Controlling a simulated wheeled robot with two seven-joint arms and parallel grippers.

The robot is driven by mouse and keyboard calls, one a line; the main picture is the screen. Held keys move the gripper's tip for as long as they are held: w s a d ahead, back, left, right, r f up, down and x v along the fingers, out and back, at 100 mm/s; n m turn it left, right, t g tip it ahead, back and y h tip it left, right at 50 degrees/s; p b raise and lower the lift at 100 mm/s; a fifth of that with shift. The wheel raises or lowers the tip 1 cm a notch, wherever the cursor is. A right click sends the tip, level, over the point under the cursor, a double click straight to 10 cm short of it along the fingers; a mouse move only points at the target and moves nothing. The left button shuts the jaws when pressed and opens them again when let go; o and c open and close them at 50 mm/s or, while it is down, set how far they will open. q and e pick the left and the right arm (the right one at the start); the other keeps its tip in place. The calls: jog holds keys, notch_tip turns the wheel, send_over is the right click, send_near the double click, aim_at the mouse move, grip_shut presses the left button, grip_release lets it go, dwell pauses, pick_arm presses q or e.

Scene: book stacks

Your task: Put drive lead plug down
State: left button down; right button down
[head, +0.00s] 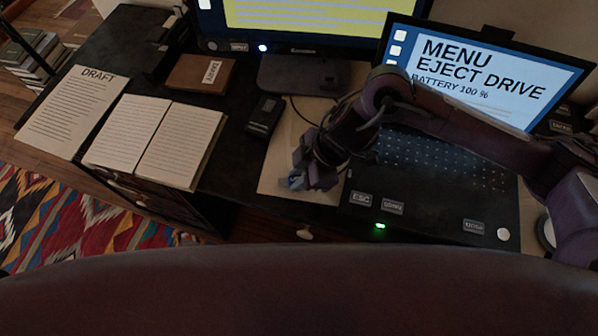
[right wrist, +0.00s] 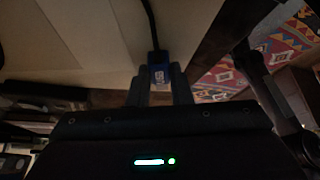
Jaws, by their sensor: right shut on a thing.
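The drive lead plug is a small blue plug (right wrist: 158,74) on a black cable. In the right wrist view it sits between the fingertips of my right gripper (right wrist: 159,82), which is shut on it. In the head view my right gripper (head: 308,184) is low over the front of a pale mat (head: 279,160), left of the laptop (head: 430,172). The blue plug (head: 292,182) shows at its fingertips. I cannot tell whether the plug touches the mat. The cable runs away from the plug in the wrist view. My left gripper is not in view.
A black box (head: 265,116) stands at the mat's left edge. An open book (head: 155,138), a draft sheet (head: 72,108) and a brown notebook (head: 200,74) lie further left. A monitor (head: 300,20) stands behind. The desk's front edge is close to my gripper.

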jog(key=c, duration=1.3)
grip_release()
jog(key=shift+f, duration=0.1)
jog(key=v, duration=0.4)
jog(key=p+v, duration=0.1)
jog(key=v, duration=0.8)
jog(key=shift+a, duration=0.25)
jog(key=shift+s, duration=0.1)
